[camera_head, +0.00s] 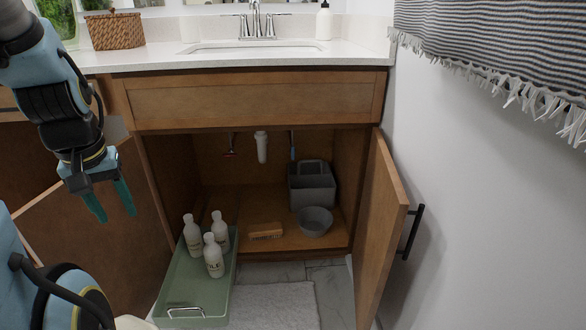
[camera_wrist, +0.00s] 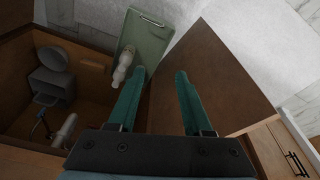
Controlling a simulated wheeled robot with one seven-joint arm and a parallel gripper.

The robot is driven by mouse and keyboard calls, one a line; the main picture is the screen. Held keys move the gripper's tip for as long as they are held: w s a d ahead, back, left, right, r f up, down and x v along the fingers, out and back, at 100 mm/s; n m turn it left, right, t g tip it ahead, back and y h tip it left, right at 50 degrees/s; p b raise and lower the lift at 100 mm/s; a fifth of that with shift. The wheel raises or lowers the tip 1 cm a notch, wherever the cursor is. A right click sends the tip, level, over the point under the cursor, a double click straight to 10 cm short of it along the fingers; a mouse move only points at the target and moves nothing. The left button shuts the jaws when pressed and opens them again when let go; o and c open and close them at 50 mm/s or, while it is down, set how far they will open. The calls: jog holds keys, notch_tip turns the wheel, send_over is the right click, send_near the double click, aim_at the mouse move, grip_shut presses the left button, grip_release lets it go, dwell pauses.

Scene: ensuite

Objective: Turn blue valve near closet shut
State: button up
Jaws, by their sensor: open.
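A small blue valve (camera_head: 293,152) hangs at the back of the open sink cabinet, right of the white drain pipe (camera_head: 262,147). A red valve (camera_head: 231,152) hangs left of the pipe. My gripper (camera_head: 117,214) is open and empty, pointing down in front of the cabinet's left side, well apart from the blue valve. In the wrist view its two teal fingers (camera_wrist: 160,76) are spread with nothing between them.
A green pull-out tray (camera_head: 190,285) with white bottles (camera_head: 214,258) juts out at the lower left of the cabinet. A grey caddy (camera_head: 312,190), a grey bowl (camera_head: 315,221) and a brush (camera_head: 266,231) sit inside. The right cabinet door (camera_head: 381,235) stands open.

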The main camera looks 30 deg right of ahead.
jog(key=w+d+f+n+t+b, duration=0.1)
jog(key=w+f+b, duration=0.1)
jog(key=f+b, duration=0.45)
jog(key=w+d+f+b, duration=0.2)
jog(key=f+b, duration=0.4)
jog(key=f, duration=0.2)
jog(key=w+d+f+n+t+h+b, duration=0.1)
jog(key=w+d+f+n+b, duration=0.1)
jog(key=w+d+f+b, duration=0.3)
jog(key=n+t+h+b, duration=0.3)
jog(key=n+t+h, duration=0.45)
jog(key=n, duration=1.05)
send_near(293, 149)
jog(key=s+a+f, duration=0.1)
jog(key=a+f, duration=0.1)
jog(key=a, duration=0.6)
jog(key=d+f+n+t+y, duration=0.1)
jog(key=d+n+t, duration=0.4)
jog(key=d+n, duration=0.55)
jog(key=shift+n, duration=0.25)
jog(key=b+x, duration=0.1)
jog(key=x, duration=0.2)
jog(key=b+x, duration=0.1)
jog(key=x, duration=0.1)
jog(key=b+x, duration=0.1)
jog(key=x, duration=0.2)
jog(key=shift+w+a+f+b, duration=0.2)
jog(key=shift+w+b, duration=0.1)
jog(key=shift+w, duration=0.1)
jog(key=shift+x, duration=0.75)
